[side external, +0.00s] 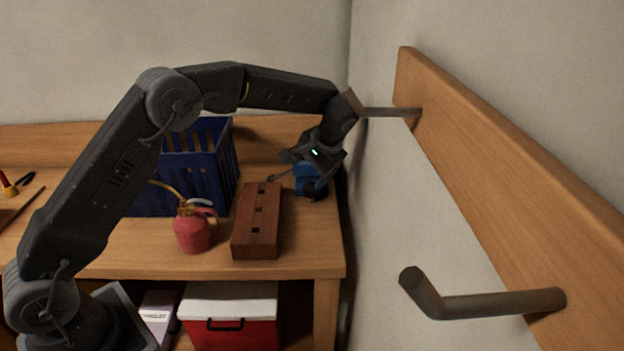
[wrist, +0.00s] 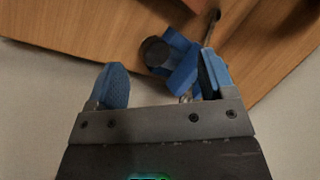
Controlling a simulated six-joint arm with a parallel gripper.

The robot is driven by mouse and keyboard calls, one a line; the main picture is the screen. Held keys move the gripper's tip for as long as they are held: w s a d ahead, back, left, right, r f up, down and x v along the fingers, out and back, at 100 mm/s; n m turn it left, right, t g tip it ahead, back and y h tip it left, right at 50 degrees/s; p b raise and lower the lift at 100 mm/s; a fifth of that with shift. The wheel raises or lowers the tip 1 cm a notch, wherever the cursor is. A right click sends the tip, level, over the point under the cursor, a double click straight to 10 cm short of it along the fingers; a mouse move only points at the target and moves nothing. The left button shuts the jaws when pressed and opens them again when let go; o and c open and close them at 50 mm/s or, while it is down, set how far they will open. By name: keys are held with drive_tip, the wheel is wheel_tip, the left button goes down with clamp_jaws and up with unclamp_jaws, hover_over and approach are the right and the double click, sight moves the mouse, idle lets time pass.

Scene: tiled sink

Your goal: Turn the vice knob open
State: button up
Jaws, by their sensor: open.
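The blue vice (side external: 307,184) stands on the wooden bench near its right end, partly hidden under my gripper (side external: 316,166) in the side view. A dark thin bar with a knobbed end (side external: 276,177) sticks out to the left of it. In the wrist view the blue vice (wrist: 182,68) shows between and just beyond the fingers, close to the right finger. Its dark round part (wrist: 155,51) faces up, and the bar (wrist: 211,28) runs up from near the right finger. My gripper (wrist: 160,68) is open, with blue finger pads apart. Whether the right finger touches the vice I cannot tell.
The wall is close on the right, with a wooden rail (side external: 500,170) carrying metal pegs (side external: 490,304).

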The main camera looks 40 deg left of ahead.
drive_tip(key=s+d+f+m+t+y, duration=0.25)
drive_tip(key=m+y, duration=0.25)
drive_tip(key=m, duration=0.8)
drive_tip(key=m+t, duration=0.6)
drive_tip(key=m, duration=0.7)
approach(312, 187)
drive_tip(key=shift+y, duration=0.3)
drive_tip(key=x, duration=0.9)
drive_tip(key=shift+w+a+f, duration=0.1)
drive_tip(key=shift+f, duration=0.3)
drive_tip(key=shift+c, duration=0.3)
drive_tip(key=c, duration=0.9)
drive_tip(key=shift+o, duration=0.2)
drive_tip(key=shift+n+g+y, duration=0.6)
drive_tip(key=shift+n+g, duration=0.15)
drive_tip(key=shift+n, duration=0.15)
drive_tip(key=o, duration=0.9)
